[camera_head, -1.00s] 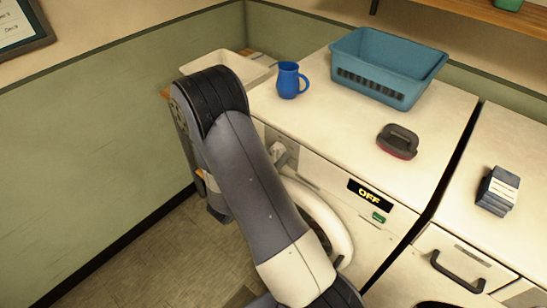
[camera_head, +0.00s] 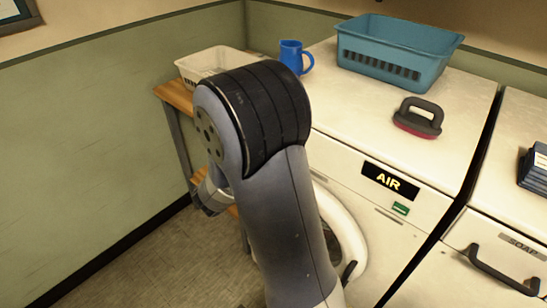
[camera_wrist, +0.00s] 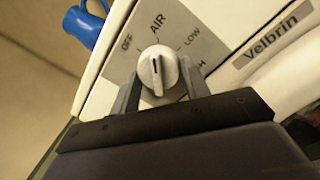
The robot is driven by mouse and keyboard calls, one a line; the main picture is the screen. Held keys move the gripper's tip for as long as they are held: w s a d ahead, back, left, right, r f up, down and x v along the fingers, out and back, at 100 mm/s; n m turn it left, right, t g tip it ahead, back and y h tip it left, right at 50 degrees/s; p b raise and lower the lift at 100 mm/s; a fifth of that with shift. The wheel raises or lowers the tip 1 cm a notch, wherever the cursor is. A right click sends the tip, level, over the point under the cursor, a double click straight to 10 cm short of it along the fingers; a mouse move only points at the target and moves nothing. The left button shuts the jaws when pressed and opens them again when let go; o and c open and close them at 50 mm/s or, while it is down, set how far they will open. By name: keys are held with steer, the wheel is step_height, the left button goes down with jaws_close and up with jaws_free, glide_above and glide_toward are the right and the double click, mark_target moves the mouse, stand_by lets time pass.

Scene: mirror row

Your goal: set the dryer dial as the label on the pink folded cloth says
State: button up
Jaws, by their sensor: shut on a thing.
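The dryer (camera_head: 340,160) is the white machine in the head view, and its black display (camera_head: 390,181) reads AIR. In the wrist view the round pale dial (camera_wrist: 156,62) sits on a grey panel (camera_wrist: 118,68) marked OFF, AIR, LOW and a partly hidden word ending in H. The dial's dark line lies near the AIR side. My gripper (camera_wrist: 160,83) is shut on the dial, one finger on each side. In the head view my arm hides the dial and the fingers. I see no pink folded cloth in either view.
On the dryer top are a blue jug (camera_head: 294,56), a teal basket (camera_head: 395,50) and a dark-handled brush (camera_head: 418,118). A white basket (camera_head: 212,64) stands on a wooden shelf behind my arm. Blue folded items (camera_head: 535,168) lie on the neighbouring machine, above a drawer (camera_head: 490,255) marked SOAP.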

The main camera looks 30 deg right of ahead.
steer(key=m+b, duration=0.5)
steer(key=b, duration=0.3)
steer(key=m+g+b, duration=0.1)
steer(key=m+b, duration=0.5)
steer(key=b, duration=0.1)
steer(key=shift+w+h+b, duration=0.15)
steer(key=shift+h+b, duration=0.15)
steer(key=shift+b, duration=0.05)
steer(key=shift+r, duration=0.1)
steer(key=o, duration=1)
steer(key=shift+a, duration=0.1)
steer(key=v, duration=1)
steer(key=shift+a+p, duration=0.35)
